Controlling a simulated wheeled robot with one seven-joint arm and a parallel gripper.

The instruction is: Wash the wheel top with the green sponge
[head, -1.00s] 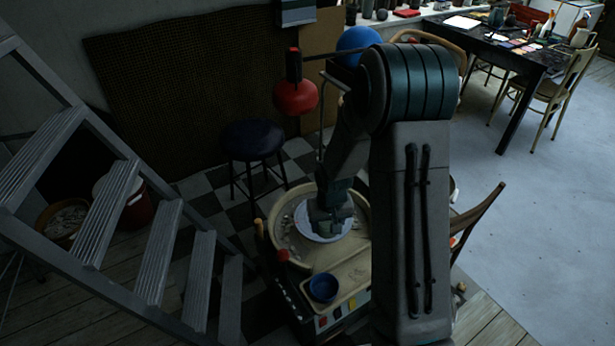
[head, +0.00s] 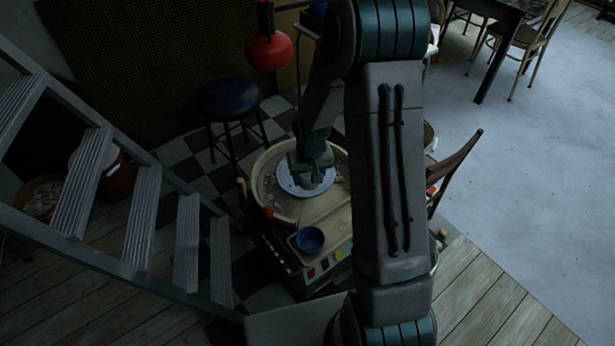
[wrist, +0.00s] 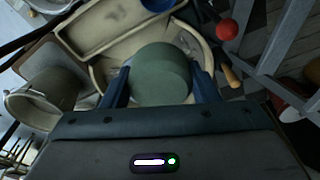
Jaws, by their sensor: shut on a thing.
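The green sponge (wrist: 160,76) is a thick round block held between the two blue fingers of my gripper (wrist: 160,90) in the wrist view. In the head view my gripper (head: 309,176) is low over the wheel top (head: 290,187), a pale round disc inside the cream splash pan (head: 262,200). A little green of the sponge shows under the gripper. I cannot tell whether the sponge touches the disc. My arm and the sponge hide part of the disc and pan.
A blue bowl (head: 310,239) stands on the tray in front of the pan. A grey step ladder (head: 140,215) is at left, a black stool (head: 229,100) behind, and a red lamp (head: 269,50) above. A wooden chair (head: 457,168) is at right. Open floor lies further right.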

